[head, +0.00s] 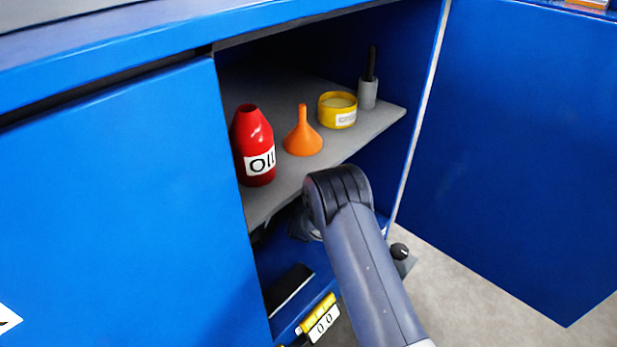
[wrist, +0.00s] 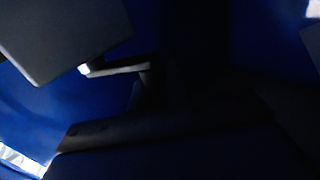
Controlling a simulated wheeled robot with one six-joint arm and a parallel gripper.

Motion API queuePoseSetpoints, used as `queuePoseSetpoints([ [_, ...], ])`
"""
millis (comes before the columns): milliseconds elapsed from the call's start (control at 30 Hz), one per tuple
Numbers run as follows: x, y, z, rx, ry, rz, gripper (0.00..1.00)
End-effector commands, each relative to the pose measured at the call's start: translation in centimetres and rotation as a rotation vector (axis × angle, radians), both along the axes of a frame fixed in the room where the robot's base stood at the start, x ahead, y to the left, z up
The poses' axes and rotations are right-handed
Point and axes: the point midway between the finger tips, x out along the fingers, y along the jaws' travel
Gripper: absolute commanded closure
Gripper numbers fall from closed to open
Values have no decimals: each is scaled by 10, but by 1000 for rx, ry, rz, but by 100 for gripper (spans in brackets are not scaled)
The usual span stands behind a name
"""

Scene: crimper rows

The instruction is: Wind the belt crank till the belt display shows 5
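A small display reading "0 0" (head: 323,324) sits low at the cabinet's front edge, beside a yellow part (head: 317,313). A black knob on a grey piece (head: 399,251) shows low, just right of my arm; it may be the crank, but I cannot tell. My arm reaches into the open blue cabinet below the shelf. My gripper is hidden behind the arm in the head view. The wrist view is very dark, with a grey block (wrist: 65,35) and a pale-tipped bar (wrist: 115,68); whether the gripper is open or shut does not show.
The grey shelf (head: 270,203) above my arm holds a red oil bottle (head: 253,145), an orange funnel (head: 303,133), a yellow tin (head: 338,109) and a grey holder (head: 368,93). A dark flat thing (head: 290,288) lies below. The blue door (head: 530,150) stands open at right.

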Motion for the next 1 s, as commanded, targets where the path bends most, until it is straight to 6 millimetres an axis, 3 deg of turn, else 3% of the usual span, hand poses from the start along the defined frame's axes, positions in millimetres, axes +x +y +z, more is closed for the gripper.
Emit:
queuePoseSetpoints([
  [167, 0, 0, 0, 0, 0, 0, 100],
  [1000, 7, -2, 0, 0, 0, -141, 100],
])
